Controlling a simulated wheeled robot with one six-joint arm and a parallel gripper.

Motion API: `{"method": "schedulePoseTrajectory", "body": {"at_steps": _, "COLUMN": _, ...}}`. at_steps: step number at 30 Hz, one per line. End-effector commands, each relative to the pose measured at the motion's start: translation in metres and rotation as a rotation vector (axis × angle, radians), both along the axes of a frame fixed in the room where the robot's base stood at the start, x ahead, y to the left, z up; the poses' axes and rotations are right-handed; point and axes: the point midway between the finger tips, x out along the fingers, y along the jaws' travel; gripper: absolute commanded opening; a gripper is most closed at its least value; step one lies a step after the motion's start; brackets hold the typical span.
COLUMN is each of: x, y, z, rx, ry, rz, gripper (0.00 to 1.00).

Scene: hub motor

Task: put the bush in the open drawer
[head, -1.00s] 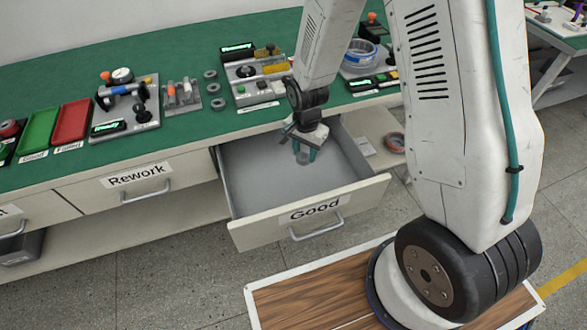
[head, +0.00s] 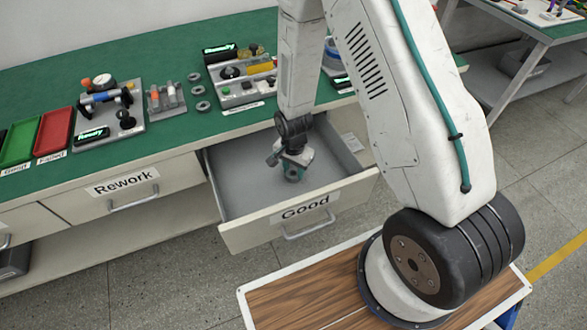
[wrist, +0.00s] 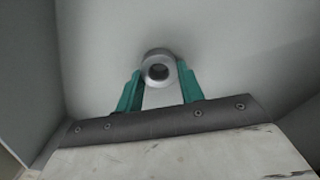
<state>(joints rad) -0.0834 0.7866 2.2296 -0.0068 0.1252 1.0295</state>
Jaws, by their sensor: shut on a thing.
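The bush (wrist: 158,66) is a small grey metal ring with a dark hole. In the wrist view it sits between the green fingertips of my gripper (wrist: 160,85), which is shut on it. In the head view my gripper (head: 293,173) is inside the open drawer (head: 240,203), low over its grey floor. The drawer front is labelled "Good". The bush is small in the head view, at the fingertips. I cannot tell whether it touches the drawer floor.
A closed drawer labelled "Rework" (head: 130,190) is left of the open one. The drawer walls stand close around my gripper. On the green bench top (head: 180,60) are several grey rings (head: 200,105), a red tray (head: 55,130), a green tray (head: 20,142) and fixtures.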

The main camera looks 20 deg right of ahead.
Motion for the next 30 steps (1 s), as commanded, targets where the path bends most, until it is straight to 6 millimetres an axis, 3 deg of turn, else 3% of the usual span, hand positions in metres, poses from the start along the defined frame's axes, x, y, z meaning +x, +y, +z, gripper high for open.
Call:
{"method": "schedulePoseTrajectory", "body": {"at_steps": 2, "x": 0.000, "y": 0.000, "z": -0.002, "rx": 0.000, "ry": 0.000, "rz": 0.000, "gripper": 0.10}}
{"method": "schedulePoseTrajectory", "body": {"at_steps": 3, "x": 0.000, "y": 0.000, "z": -0.003, "rx": 0.000, "ry": 0.000, "rz": 0.000, "gripper": 0.40}}
{"method": "schedulePoseTrajectory", "body": {"at_steps": 5, "x": 0.000, "y": 0.000, "z": -0.002, "rx": 0.000, "ry": 0.000, "rz": 0.000, "gripper": 0.57}}
{"method": "schedulePoseTrajectory", "body": {"at_steps": 6, "x": 0.000, "y": 0.000, "z": -0.002, "rx": 0.000, "ry": 0.000, "rz": 0.000, "gripper": 0.59}}
{"method": "schedulePoseTrajectory", "body": {"at_steps": 17, "x": 0.000, "y": 0.000, "z": 0.004, "rx": 0.001, "ry": -0.001, "rz": 0.000, "gripper": 0.59}}
{"method": "schedulePoseTrajectory", "body": {"at_steps": 30, "x": 0.001, "y": 0.000, "z": 0.085, "rx": 0.001, "ry": -0.004, "rz": 0.000, "gripper": 0.59}}
